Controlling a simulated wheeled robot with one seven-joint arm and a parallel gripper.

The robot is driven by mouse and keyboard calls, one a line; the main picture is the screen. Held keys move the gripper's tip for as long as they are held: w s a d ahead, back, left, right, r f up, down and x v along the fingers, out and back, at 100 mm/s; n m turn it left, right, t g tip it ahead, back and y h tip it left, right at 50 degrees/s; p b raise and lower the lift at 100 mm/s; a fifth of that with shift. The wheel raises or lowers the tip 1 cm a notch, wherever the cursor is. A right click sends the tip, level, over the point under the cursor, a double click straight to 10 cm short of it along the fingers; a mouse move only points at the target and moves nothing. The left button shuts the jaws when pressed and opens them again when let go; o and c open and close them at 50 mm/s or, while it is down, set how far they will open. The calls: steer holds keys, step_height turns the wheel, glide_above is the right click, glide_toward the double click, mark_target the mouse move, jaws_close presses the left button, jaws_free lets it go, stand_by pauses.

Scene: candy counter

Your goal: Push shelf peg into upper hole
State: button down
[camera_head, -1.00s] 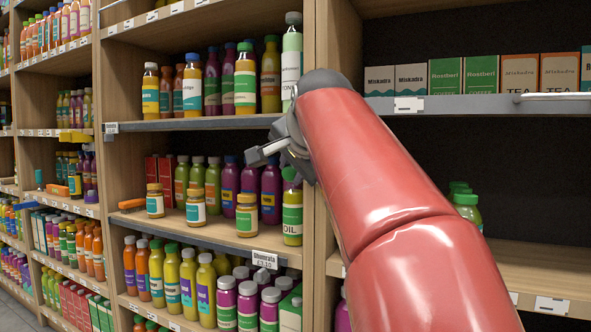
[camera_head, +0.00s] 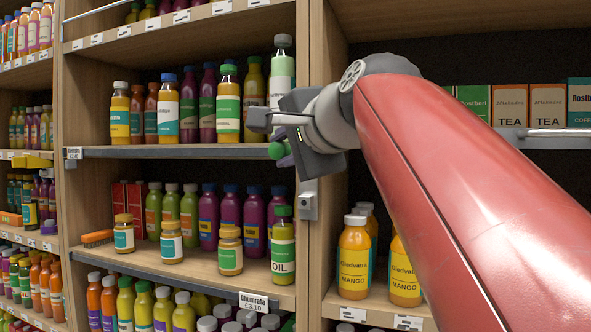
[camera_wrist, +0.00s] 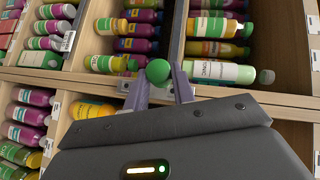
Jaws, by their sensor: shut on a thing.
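My gripper (camera_head: 267,136) is in front of the upper middle shelf of bottles, left of the wooden upright. In the wrist view, a round green knob (camera_wrist: 158,71) sits at the tips of my gripper's two fingers (camera_wrist: 160,88), which are shut on it; I take it for the shelf peg. It also shows in the head view as a green ball (camera_head: 277,150) below the upper finger. The rest of the peg is hidden. The wooden upright (camera_head: 317,60) stands behind my gripper's body. I cannot make out the upper hole in either view.
A grey bracket (camera_head: 308,200) is on the upright below my gripper. Bottles fill the shelves at left, with a tall pale green bottle (camera_head: 282,68) close behind the fingers. Mango bottles (camera_head: 354,258) stand right of the upright. A grey shelf edge (camera_head: 180,152) runs beside the gripper.

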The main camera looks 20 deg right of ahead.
steer(key=shift+s+a+r, duration=0.1)
steer(key=shift+s+r, duration=0.05)
steer(key=shift+r, duration=0.2)
steer(key=shift+w+d+p, duration=0.35)
steer(key=shift+w+d, duration=0.45)
steer(key=shift+w, duration=0.25)
steer(key=shift+w+d+p, duration=0.3)
steer(key=shift+w+d, duration=0.5)
steer(key=shift+w, duration=0.2)
steer(key=shift+w+d+p, duration=0.4)
steer(key=shift+w+d, duration=0.15)
steer(key=shift+w, duration=0.2)
steer(key=shift+w+d+p, duration=0.35)
steer(key=shift+w+d, duration=0.15)
steer(key=shift+w, duration=0.2)
stand_by(2.1)
steer(key=c, duration=1.4)
jaws_free()
steer(key=shift+o, duration=0.2)
